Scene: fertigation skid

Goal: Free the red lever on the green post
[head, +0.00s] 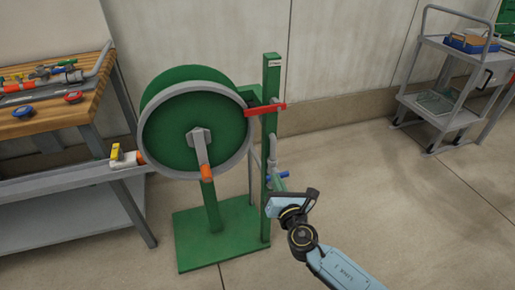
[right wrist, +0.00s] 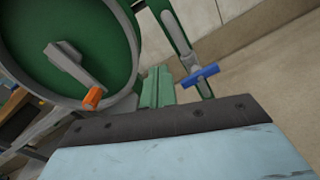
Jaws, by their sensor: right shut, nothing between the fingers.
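The green post (head: 271,75) stands upright beside a green hose reel. The red lever (head: 265,109) sticks out to both sides across the post's upper part, roughly level. My right gripper (head: 281,184) is low by the post, well below the red lever, with its pale green fingers shut and empty. In the right wrist view the shut fingers (right wrist: 157,87) point toward the foot of the reel and post, and the red lever is out of that picture. A blue handle (head: 284,177) on a grey fitting is close to my fingers; I cannot tell whether they touch. My left gripper is not in view.
The reel (head: 180,125) has a grey crank with an orange grip (head: 206,173). A wooden-topped bench (head: 50,117) with fittings stands at the left. A grey cart (head: 445,105) is at the back right. The floor right of the post is clear.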

